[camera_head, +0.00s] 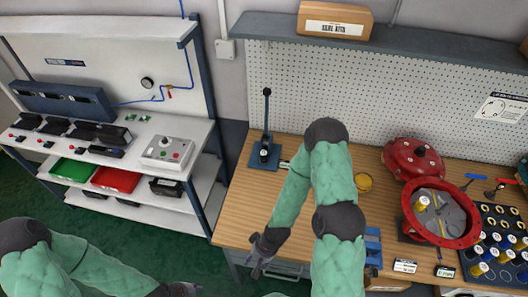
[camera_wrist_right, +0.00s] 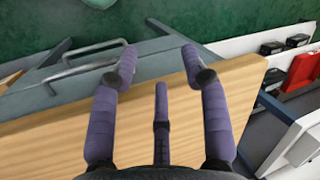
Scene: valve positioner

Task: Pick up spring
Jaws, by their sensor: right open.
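My right gripper (camera_head: 257,268) hangs at the front edge of the wooden bench, left of its middle. In the right wrist view the right gripper (camera_wrist_right: 160,62) has its purple fingers spread with nothing between them, over the bench edge. Several short yellow-and-white cylinders (camera_head: 482,268) sit in the black tray at the right; they may be springs, but they are too small to tell. The open red round housing (camera_head: 472,230) has a yellow-topped part (camera_head: 422,203) in it. My left gripper (camera_head: 182,291) is partly cut off at the bottom edge.
The wooden bench (camera_head: 246,205) is clear at its left front. A lever press (camera_head: 264,152) stands at the back left. A drawer handle (camera_wrist_right: 90,62) shows below the bench edge.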

